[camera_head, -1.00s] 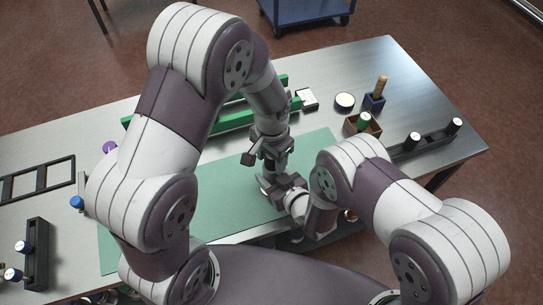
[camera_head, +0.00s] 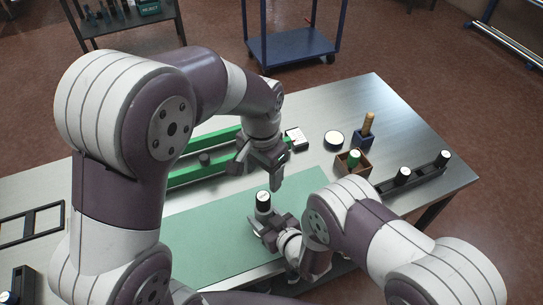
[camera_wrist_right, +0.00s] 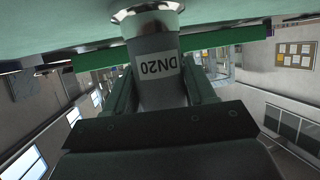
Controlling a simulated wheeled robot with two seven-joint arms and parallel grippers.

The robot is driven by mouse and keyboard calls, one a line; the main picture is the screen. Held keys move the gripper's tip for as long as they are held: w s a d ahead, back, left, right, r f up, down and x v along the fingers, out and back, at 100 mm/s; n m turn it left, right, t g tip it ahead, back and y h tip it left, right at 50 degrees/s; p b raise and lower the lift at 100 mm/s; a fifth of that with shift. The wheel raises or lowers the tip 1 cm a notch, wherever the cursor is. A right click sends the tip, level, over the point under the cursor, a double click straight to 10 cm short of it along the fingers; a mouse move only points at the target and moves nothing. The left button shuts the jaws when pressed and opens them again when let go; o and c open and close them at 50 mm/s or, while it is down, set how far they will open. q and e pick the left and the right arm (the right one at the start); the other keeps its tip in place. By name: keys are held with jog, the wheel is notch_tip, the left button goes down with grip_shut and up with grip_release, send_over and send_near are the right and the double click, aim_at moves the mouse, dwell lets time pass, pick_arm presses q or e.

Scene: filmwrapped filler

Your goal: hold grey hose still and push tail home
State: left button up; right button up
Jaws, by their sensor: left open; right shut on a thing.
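The grey hose (camera_head: 263,203) stands upright above the green mat (camera_head: 215,240), its pale top end showing. My right gripper (camera_head: 266,226) is shut on it. In the right wrist view the hose (camera_wrist_right: 158,75) carries an inverted DN20 label between the jaws. A shiny flared metal end (camera_wrist_right: 147,14) shows on the side toward the mat. My left gripper (camera_head: 259,176) is open and empty, behind and above the hose, apart from it. I cannot tell whether a tail sits in the hose's top.
Green rails (camera_head: 190,174) lie behind the mat. At the right stand a round tin (camera_head: 333,138), a blue holder (camera_head: 364,138) with a wooden-handled tool, a brown box (camera_head: 362,168) and a dark rack (camera_head: 425,172). A black frame (camera_head: 32,222) lies at the left.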

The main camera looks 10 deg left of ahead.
jog(key=o, duration=1.3)
jog(key=shift+d, duration=0.1)
